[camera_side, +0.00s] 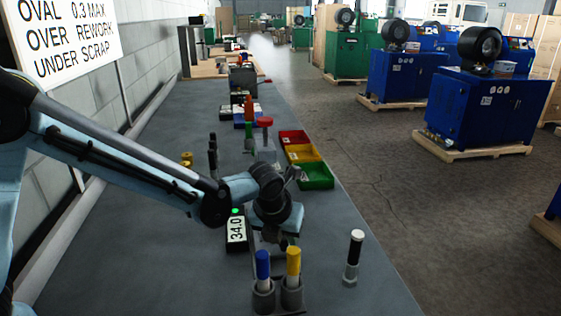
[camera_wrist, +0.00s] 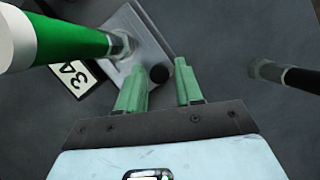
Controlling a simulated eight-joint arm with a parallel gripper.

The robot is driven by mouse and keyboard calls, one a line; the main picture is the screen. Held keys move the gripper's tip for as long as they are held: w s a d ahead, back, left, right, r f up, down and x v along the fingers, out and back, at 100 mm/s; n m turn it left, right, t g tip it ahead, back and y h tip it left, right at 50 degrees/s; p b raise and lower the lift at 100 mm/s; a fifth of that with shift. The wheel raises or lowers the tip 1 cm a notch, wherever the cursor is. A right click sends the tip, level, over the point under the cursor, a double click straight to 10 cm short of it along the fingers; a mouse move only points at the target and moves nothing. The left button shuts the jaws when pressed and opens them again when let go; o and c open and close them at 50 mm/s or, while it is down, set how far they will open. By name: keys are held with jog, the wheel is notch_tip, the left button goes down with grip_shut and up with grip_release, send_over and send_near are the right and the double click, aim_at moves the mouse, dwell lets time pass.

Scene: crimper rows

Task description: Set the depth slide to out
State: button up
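In the wrist view a grey metal plate (camera_wrist: 145,38) carries a small round black knob (camera_wrist: 159,74), which may be the depth slide's knob; its setting cannot be read. My gripper (camera_wrist: 161,68) has its two green fingers apart, with the black knob between them. I cannot tell whether either finger touches it. In the side view my gripper (camera_side: 284,243) is low over the bench, and my wrist hides most of the fixture. A display reading 34.0 (camera_side: 236,232) stands just left of it, with a lit green spot at its top.
A green hose piece (camera_wrist: 70,42) with a metal fitting is left of my fingers. A blue-topped piece (camera_side: 263,268) and a yellow-topped piece (camera_side: 293,265) stand in grey cups in front. A black piece with a white top (camera_side: 353,255) stands right. Red, yellow and green bins (camera_side: 317,177) are behind.

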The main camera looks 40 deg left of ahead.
jog(key=shift+o, duration=0.7)
jog(key=shift+r, duration=0.15)
jog(key=v, duration=1.2)
jog(key=shift+w+a+n+g+h, duration=0.75)
jog(key=shift+w+n+g, duration=0.95)
jog(key=shift+w+g, duration=0.55)
jog(key=f, duration=1.1)
jog(key=shift+w+d+f, duration=0.1)
jog(key=shift+w+f, duration=0.1)
jog(key=shift+w, duration=0.05)
